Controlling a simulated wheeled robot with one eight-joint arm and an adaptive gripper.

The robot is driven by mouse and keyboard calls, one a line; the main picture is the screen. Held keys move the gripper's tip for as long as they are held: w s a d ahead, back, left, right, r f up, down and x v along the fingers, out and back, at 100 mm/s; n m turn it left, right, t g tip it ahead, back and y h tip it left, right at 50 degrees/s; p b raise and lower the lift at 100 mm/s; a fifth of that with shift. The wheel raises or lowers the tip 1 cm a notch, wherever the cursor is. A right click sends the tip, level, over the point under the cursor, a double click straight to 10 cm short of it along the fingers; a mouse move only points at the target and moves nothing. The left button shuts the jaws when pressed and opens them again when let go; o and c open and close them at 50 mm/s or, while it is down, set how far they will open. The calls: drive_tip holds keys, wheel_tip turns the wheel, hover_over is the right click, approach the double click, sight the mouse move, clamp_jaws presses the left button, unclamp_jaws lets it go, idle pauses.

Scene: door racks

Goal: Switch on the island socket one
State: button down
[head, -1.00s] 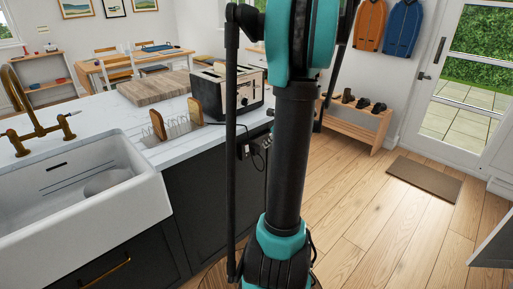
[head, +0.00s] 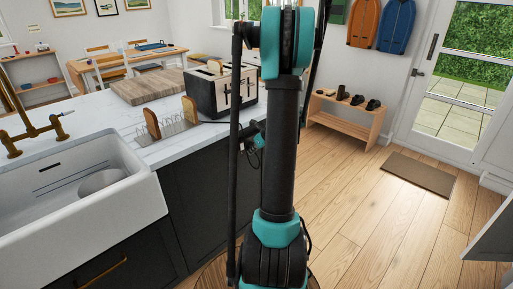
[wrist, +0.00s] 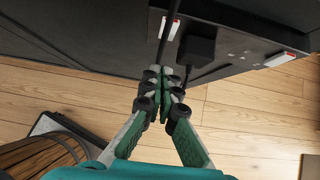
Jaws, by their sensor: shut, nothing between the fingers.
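In the wrist view, a dark double socket plate (wrist: 236,48) is on the dark end panel of the island. A white rocker switch with red on it (wrist: 170,28) is at its left, and a similar one (wrist: 281,59) is at its right. A black plug (wrist: 196,50) sits in the plate between them. I cannot tell which part is socket one. My gripper (wrist: 167,72) is shut and empty, its tips just below the left switch and beside the plug. Contact is unclear. In the head view my arm mostly hides the socket.
The island worktop (head: 100,112) carries a toaster (head: 222,90), a toast rack (head: 168,128) and a wooden board (head: 148,86). A cable hangs close to my fingers. A round wooden object (wrist: 40,158) stands on the floor at lower left.

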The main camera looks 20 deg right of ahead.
sight(243, 148)
drive_tip(key=shift+w+a+f, duration=0.1)
drive_tip(key=shift+w+a, duration=0.25)
drive_tip(key=shift+w, duration=0.55)
drive_tip(key=shift+w+a+f, duration=0.1)
drive_tip(key=shift+w+a, duration=0.2)
drive_tip(key=shift+w, duration=0.55)
drive_tip(key=shift+w, duration=0.1)
drive_tip(key=shift+w+a, duration=0.15)
drive_tip(key=shift+r, duration=0.75)
